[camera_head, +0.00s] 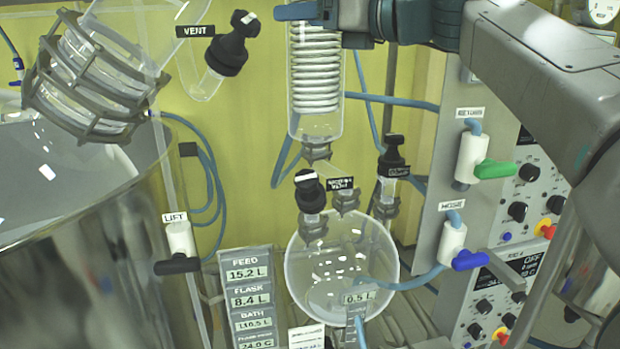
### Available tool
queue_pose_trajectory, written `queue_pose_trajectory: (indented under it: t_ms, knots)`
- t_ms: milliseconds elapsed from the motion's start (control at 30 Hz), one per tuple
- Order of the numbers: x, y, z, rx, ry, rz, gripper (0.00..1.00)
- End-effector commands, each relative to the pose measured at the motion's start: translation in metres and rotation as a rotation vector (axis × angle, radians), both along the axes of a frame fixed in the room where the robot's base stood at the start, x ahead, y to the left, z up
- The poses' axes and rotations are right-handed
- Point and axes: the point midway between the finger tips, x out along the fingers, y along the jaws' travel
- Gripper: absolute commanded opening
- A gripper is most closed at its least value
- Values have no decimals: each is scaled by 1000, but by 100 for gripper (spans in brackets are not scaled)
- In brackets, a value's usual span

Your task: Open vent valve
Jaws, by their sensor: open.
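The vent valve (233,45) is a black knob with a white mark on its top end, set on a slanted glass neck at the upper middle-left. A black VENT label (195,31) sits just left of it. My gripper (312,22) is at the top edge, right of the valve and in front of the coil condenser. It is open, with a blue-teal finger pointing left toward the knob. A gap shows between finger and knob, so they look apart. The top of the gripper is cut off by the frame.
A coil condenser (316,85) stands behind my gripper. A second black valve (310,192) stands beside a small label above the round receiver flask (340,265). Panels with green and blue handles stand right.

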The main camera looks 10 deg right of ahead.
Motion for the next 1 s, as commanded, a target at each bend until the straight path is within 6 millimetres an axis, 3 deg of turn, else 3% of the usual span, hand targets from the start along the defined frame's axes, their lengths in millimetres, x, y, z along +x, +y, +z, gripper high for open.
queue_pose_trajectory:
  t_ms: [67, 467, 1000]
  knots:
    - [-12, -12, -1, 1, -2, -3, 67]
    - [-11, -2, -81, -366, -76, 13, 67]
    - [-28, 9, -187, -861, -199, 144, 67]
